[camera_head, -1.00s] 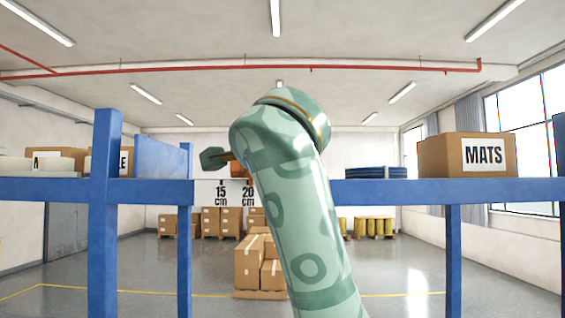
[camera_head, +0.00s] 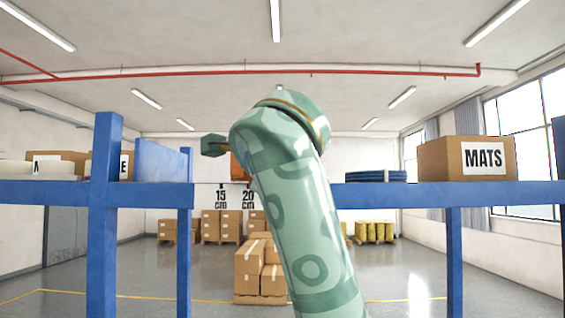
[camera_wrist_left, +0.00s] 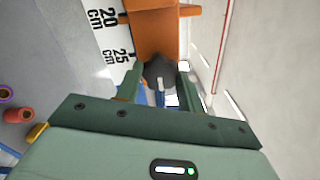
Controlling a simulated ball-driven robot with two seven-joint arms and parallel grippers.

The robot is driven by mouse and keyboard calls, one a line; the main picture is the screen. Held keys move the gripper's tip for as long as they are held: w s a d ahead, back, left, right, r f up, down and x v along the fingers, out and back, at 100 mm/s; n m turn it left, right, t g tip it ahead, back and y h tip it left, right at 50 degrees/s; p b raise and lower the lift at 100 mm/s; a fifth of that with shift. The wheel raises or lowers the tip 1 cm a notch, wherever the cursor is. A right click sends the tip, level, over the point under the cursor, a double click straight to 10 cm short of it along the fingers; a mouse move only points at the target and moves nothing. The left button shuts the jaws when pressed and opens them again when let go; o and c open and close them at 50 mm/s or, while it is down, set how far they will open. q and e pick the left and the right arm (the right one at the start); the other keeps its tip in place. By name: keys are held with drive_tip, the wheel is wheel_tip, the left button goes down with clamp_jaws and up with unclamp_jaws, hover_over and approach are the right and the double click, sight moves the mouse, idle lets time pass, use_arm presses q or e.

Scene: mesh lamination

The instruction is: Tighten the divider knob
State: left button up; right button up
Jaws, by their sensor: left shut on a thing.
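In the left wrist view a dark round knob (camera_wrist_left: 160,71) sits at the near end of an orange divider (camera_wrist_left: 160,34). My left gripper (camera_wrist_left: 160,76) is shut on the knob, with one green finger on each side of it. In the head view my green arm rises through the middle and hides the knob and the fingertips. Only a small orange part of the divider (camera_head: 238,168) shows beside the arm there. A scale reading 15 cm and 20 cm (camera_head: 234,194) hangs below it. My right gripper is in neither view.
Blue shelving (camera_head: 104,250) stands left and right. A MATS box (camera_head: 466,157) and a stack of blue mats (camera_head: 375,175) rest on the right shelf. Stacked cartons (camera_head: 248,268) stand on the floor behind. Several coloured rolls (camera_wrist_left: 18,115) show at the wrist view's left.

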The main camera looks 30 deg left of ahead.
use_arm(q)
drive_tip(key=o, duration=1)
drive_tip(key=shift+f, duration=0.15)
drive_tip(key=shift+s+d, duration=0.1)
drive_tip(key=b+v, duration=1.4)
drive_tip(key=v, duration=0.2)
